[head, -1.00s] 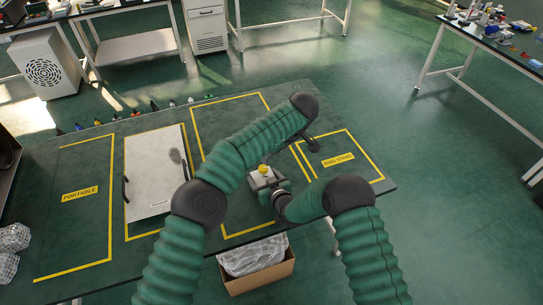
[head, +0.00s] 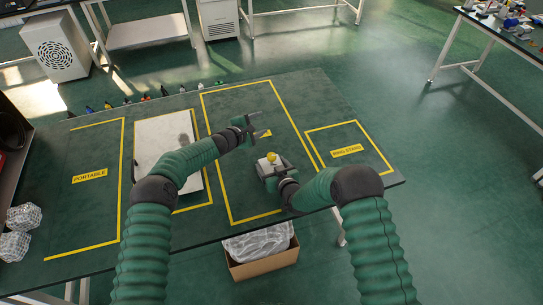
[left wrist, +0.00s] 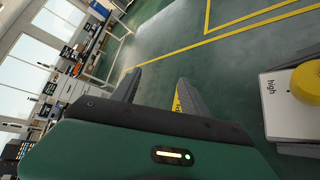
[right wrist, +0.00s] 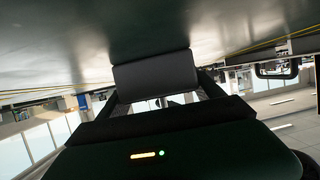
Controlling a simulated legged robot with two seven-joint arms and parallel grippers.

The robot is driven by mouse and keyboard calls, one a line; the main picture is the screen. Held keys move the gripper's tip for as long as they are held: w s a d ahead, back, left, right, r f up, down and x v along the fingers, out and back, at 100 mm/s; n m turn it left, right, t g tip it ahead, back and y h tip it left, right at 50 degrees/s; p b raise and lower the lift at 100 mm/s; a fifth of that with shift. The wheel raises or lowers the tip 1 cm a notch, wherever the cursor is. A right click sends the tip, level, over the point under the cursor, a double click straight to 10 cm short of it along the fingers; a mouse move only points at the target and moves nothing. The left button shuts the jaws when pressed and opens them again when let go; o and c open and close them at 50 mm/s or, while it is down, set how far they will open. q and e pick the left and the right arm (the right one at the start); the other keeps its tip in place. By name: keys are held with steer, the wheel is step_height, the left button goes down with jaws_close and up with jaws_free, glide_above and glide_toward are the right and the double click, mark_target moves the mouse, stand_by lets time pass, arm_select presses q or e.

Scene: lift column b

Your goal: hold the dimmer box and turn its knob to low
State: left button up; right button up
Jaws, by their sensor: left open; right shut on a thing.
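The dimmer box (head: 264,171) is a small light-topped box near the table's front edge, with a yellow knob (head: 271,157) on top. My right gripper (head: 281,181) is shut on the box from its front right side. In the right wrist view a dark grey block face (right wrist: 155,76) sits between the fingers. My left gripper (head: 264,122) is open and empty, behind the box and apart from the knob. In the left wrist view, the knob (left wrist: 308,82) and the box top (left wrist: 280,112) with the word "high" show at the right edge, outside the fingers (left wrist: 156,85).
The green table (head: 330,110) has yellow taped zones. A white board (head: 160,140) lies to the left, below my left forearm. The ring stand zone (head: 350,148) at right is bare. Several small bottles line the back left edge. A cardboard carton (head: 262,265) stands below the front edge.

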mark_target(271, 155)
arm_select(q)
steer(key=s+h, duration=0.1)
steer(key=s, duration=0.1)
steer(key=s+a+f+n+g+h, duration=0.1)
steer(key=s, duration=0.1)
steer(key=s+a+f+h, duration=0.1)
steer(key=s+h, duration=0.1)
steer(key=shift+a+f+n, duration=0.25)
steer(key=shift+n, duration=0.15)
steer(key=s+a+n+g+h, duration=0.1)
steer(key=s, duration=0.2)
steer(key=s+a+n+g+h, duration=0.1)
steer(key=s+h, duration=0.1)
steer(key=s, duration=0.2)
steer(key=s+a+g+h, duration=0.1)
steer(key=s+a+h, duration=0.1)
steer(key=s, duration=0.2)
steer(key=shift+s+f+n+g, duration=0.1)
steer(key=shift+f+n+g, duration=0.15)
steer(key=shift+n+g, duration=0.15)
steer(key=shift+s+d+r+h, duration=0.1)
steer(key=shift+s+h, duration=0.1)
steer(key=shift+h, duration=0.1)
steer(key=x, duration=1.1)
steer(key=shift+w+d, duration=0.15)
steer(key=shift+d, duration=0.25)
steer(key=shift+c, duration=0.2)
jaws_close()
steer(key=shift+a, duration=0.15)
